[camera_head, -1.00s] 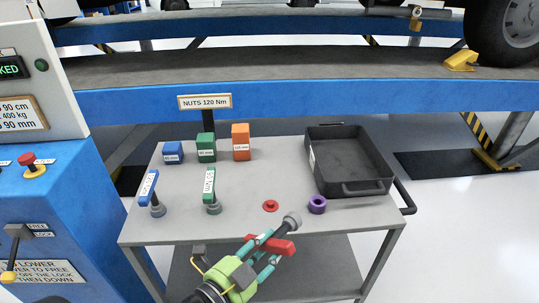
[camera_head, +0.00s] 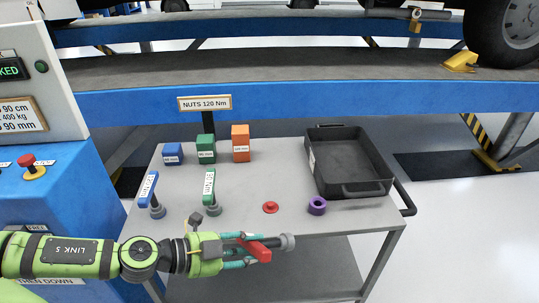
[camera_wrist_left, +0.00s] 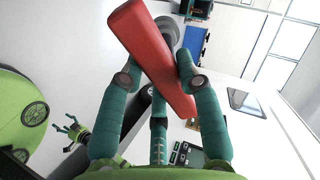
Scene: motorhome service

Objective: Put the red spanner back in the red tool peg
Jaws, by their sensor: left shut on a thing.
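My left gripper (camera_head: 250,250) is shut on the red spanner (camera_head: 260,252), which has a red handle and a grey round head. It holds the spanner in front of the trolley's near edge, with the head pointing right. In the left wrist view the red handle (camera_wrist_left: 150,60) lies tilted between the teal fingers, with the grey head partly hidden behind it. The red tool peg (camera_head: 270,207), a low red ring, is on the trolley top beyond the gripper and looks empty. My right gripper (camera_wrist_left: 72,130) shows small in the left wrist view, its fingers spread.
The grey trolley (camera_head: 240,180) also holds a blue spanner (camera_head: 149,187) and a green spanner (camera_head: 209,187), both upright, a purple ring (camera_head: 317,205), three coloured boxes and a black tray (camera_head: 350,165). A blue console (camera_head: 60,200) stands left.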

